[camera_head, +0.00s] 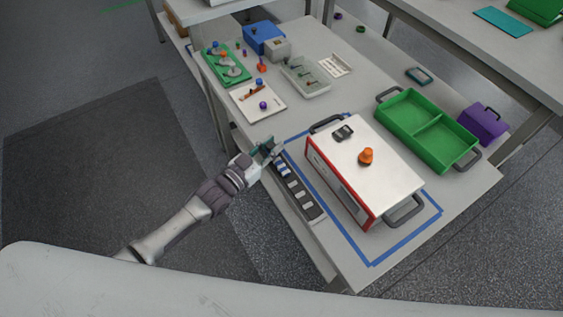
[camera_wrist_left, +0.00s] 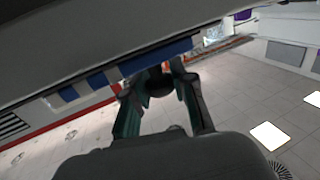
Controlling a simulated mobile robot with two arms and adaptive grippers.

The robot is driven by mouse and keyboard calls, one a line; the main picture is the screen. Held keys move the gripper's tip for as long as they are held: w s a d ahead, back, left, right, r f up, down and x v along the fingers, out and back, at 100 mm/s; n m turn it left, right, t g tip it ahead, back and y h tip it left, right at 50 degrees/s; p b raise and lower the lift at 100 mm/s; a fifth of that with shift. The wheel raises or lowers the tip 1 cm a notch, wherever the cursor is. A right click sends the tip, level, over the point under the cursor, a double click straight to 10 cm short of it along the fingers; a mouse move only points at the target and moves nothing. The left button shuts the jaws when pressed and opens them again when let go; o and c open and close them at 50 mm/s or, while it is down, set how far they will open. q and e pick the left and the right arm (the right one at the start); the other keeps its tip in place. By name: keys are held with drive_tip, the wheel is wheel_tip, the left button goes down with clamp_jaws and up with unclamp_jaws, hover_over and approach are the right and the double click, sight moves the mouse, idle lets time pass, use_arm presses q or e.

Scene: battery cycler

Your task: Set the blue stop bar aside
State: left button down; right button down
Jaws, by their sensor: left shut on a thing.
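My left gripper (camera_head: 271,150) is at the table's near left edge, at the far end of a dark strip (camera_head: 305,202) with pale and blue blocks on it. In the left wrist view, the two dark green fingers (camera_wrist_left: 152,84) are shut on a long blue bar (camera_wrist_left: 155,57), which I take to be the blue stop bar. The bar lies close along a dark surface in that view. In the head view, blue parts (camera_head: 281,168) show just beside the fingers. I cannot tell whether the bar touches the strip. My right gripper is not in view.
A white and red case (camera_head: 385,172) with grey handles stands right of the strip, inside blue tape. A green two-part tray (camera_head: 425,128) and a purple box (camera_head: 484,124) are further right. A white board (camera_head: 262,106) and a clear tray (camera_head: 307,78) lie beyond.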

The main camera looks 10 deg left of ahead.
use_arm(q)
drive_tip(key=shift+w+a, duration=0.15)
drive_tip(key=shift+a, duration=0.05)
drive_tip(key=c, duration=0.9)
unclamp_jaws()
drive_tip(key=shift+w, duration=0.1)
drive_tip(key=shift+s+a, duration=0.25)
drive_tip(key=shift+s, duration=0.25)
drive_tip(key=v, duration=1.1)
